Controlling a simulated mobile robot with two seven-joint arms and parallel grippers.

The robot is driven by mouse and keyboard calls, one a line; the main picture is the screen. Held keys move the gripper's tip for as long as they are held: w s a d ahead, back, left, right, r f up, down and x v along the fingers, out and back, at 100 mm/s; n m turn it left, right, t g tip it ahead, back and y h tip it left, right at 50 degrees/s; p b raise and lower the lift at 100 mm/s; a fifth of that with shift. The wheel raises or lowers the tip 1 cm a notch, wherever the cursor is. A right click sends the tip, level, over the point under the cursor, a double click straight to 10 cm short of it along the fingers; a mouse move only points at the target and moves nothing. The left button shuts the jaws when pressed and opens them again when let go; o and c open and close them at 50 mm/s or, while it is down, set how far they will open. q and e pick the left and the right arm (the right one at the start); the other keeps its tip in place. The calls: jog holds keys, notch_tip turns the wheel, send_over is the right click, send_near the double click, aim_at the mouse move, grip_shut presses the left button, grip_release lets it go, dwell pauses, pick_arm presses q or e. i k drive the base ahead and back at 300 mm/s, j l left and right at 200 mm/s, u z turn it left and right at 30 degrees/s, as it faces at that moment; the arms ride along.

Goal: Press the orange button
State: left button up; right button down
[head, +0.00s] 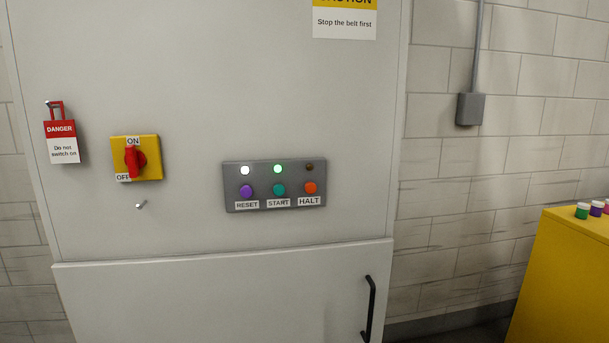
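The orange button (310,188) sits at the right end of a grey control panel (263,205) on a pale cabinet, above a label reading HALT. A purple button (246,191) labelled RESET is at the left and a teal button (279,190) labelled START is in the middle. Above them, a white lamp (245,170) and a green lamp (278,169) are lit, and the lamp (309,167) over the orange button is dark. Neither of my grippers is in view.
A red rotary switch (134,161) on a yellow plate points to ON. A red DANGER tag (62,141) hangs at the left. The cabinet (200,80) has a black handle (369,308) low at the right. A yellow cabinet (562,275) with small jars stands at the far right.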

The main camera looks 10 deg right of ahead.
aim_at(310, 188)
jog(key=i, duration=0.85)
